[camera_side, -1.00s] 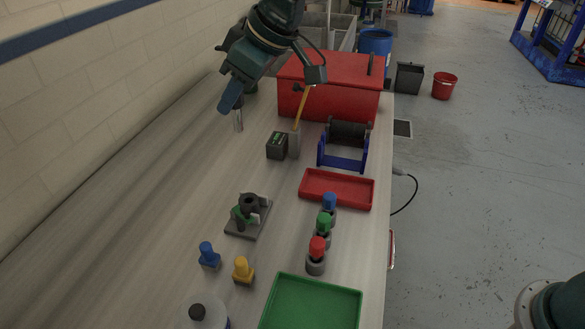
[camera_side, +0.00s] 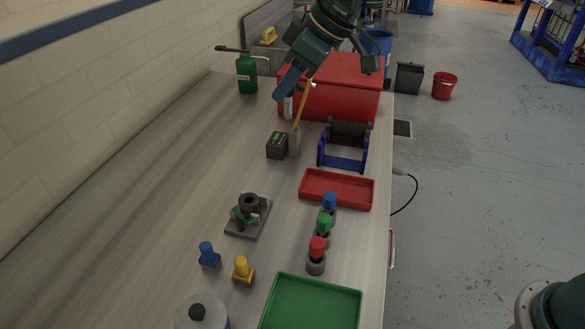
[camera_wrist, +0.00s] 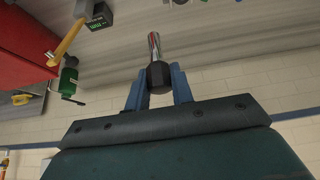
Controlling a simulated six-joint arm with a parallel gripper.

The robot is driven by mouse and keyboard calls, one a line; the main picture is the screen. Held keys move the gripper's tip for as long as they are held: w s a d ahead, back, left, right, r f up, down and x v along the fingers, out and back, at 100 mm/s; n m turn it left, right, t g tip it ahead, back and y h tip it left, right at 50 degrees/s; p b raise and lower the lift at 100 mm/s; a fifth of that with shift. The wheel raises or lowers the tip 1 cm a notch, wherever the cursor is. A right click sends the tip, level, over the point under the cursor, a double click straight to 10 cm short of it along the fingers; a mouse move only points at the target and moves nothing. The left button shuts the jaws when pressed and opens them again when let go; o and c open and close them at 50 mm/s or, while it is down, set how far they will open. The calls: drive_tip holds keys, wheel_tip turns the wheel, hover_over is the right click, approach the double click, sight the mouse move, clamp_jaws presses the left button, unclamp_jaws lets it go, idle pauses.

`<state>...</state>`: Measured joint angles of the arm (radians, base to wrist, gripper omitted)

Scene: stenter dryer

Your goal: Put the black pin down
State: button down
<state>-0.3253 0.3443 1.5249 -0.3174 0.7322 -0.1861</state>
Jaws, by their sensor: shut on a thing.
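My gripper (camera_wrist: 158,86) is shut on the black pin (camera_wrist: 158,74), with its blue fingers on both sides of the round black knob. The pin's bare metal shaft points away from the fingers. In the side view my gripper (camera_side: 284,92) is high at the far end of the bench, in front of the red toolbox. The pin's shaft (camera_side: 288,107) hangs below the fingers, roughly upright, and its knob is mostly hidden. I cannot tell how far the tip is above the bench.
A yellow rod (camera_side: 303,106) stands in a grey holder (camera_side: 294,144) beside a black meter (camera_side: 277,146), close to the pin. The red toolbox (camera_side: 340,101) and blue spool stand (camera_side: 342,163) are right. A red tray (camera_side: 337,190) is nearer.

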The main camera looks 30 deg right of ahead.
drive_tip(key=s+d, duration=0.3)
drive_tip(key=d, duration=0.8)
drive_tip(key=shift+f, duration=0.3)
drive_tip(key=shift+s+a+f, duration=0.1)
wheel_tip(320, 180, down, 20)
drive_tip(key=shift+r, duration=0.1)
idle(0.5)
drive_tip(key=c, duration=1.2)
unclamp_jaws()
